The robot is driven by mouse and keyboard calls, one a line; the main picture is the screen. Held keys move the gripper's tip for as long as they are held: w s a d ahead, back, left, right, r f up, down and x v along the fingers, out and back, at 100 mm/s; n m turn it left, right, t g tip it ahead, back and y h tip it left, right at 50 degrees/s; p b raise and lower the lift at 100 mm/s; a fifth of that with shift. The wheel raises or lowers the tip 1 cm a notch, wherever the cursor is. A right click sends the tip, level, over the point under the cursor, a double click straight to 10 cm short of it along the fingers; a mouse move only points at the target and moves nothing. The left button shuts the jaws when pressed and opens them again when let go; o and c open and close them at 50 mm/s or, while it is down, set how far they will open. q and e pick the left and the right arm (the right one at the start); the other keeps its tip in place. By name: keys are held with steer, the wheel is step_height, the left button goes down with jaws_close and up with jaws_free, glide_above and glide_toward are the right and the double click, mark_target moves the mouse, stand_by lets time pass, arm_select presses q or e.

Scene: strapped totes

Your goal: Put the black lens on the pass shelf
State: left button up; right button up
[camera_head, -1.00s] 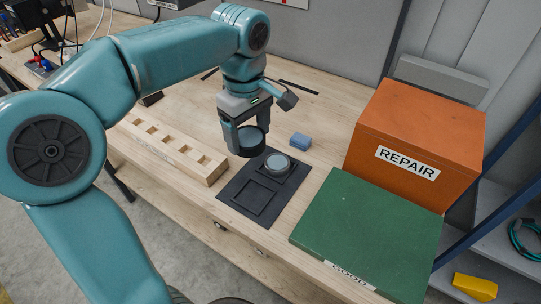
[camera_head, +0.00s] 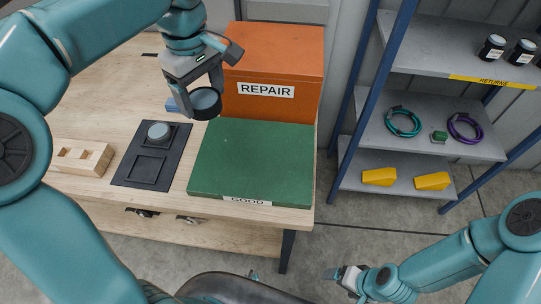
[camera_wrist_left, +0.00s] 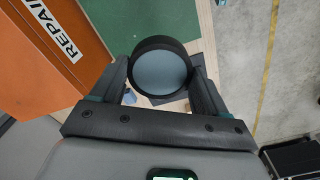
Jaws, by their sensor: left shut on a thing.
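The black lens (camera_head: 206,103), a short black cylinder with a grey-blue glass face, is held between the fingers of my left gripper (camera_head: 204,88). In the left wrist view the lens (camera_wrist_left: 160,72) sits between both fingertips, glass toward the camera. In the head view it is in the air over the far left corner of the green box (camera_head: 252,160) labelled GOOD, in front of the orange REPAIR box (camera_head: 273,55). No label reading "pass" shows. A blue-posted shelf unit (camera_head: 410,165) stands at the right. My right gripper (camera_head: 345,279) is low at the bottom; its jaws are too small to judge.
A black tray (camera_head: 138,170) with a round grey piece (camera_head: 159,131) and a wooden slotted block (camera_head: 82,158) lie on the bench. The shelves hold dark jars (camera_head: 492,47), coiled cables (camera_head: 403,122) and yellow blocks (camera_head: 379,177). Open floor lies between bench and shelves.

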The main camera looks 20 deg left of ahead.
arm_select(q)
steer(key=shift+w+d+r, duration=0.1)
steer(key=shift+w+d, duration=0.1)
steer(key=shift+d, duration=0.7)
glide_above(227, 162)
steer(key=shift+m, duration=0.3)
step_height(227, 162, down, 16)
steer(key=shift+a+f, duration=0.1)
steer(key=shift+f, duration=2.1)
steer(key=o, duration=1.2)
steer(key=shift+r, duration=0.1)
